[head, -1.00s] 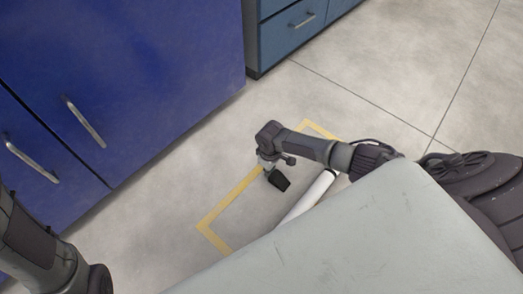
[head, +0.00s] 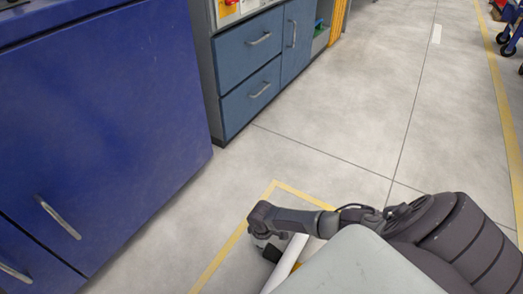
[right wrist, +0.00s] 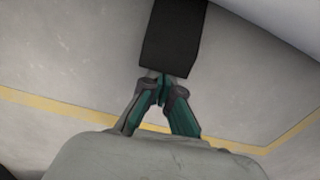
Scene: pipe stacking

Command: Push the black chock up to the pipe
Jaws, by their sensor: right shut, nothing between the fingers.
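The black chock (right wrist: 172,40) lies on the floor in the right wrist view, straight ahead of my right gripper (right wrist: 163,88). The gripper is shut and empty, with its fingertips at the chock's near end; I cannot tell if they press on it. The white pipe (right wrist: 275,18) crosses the upper right corner, close to the chock's far end. Whether they touch is cut off by the frame's edge. In the head view the chock (head: 272,253) shows small beside the pipe (head: 291,258), partly under my right wrist. My left gripper is out of view.
Yellow tape (head: 232,245) marks the floor around the pipe. A blue cabinet (head: 100,130) stands at left and a grey-blue drawer unit (head: 250,70) behind it. The floor beyond the tape is open.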

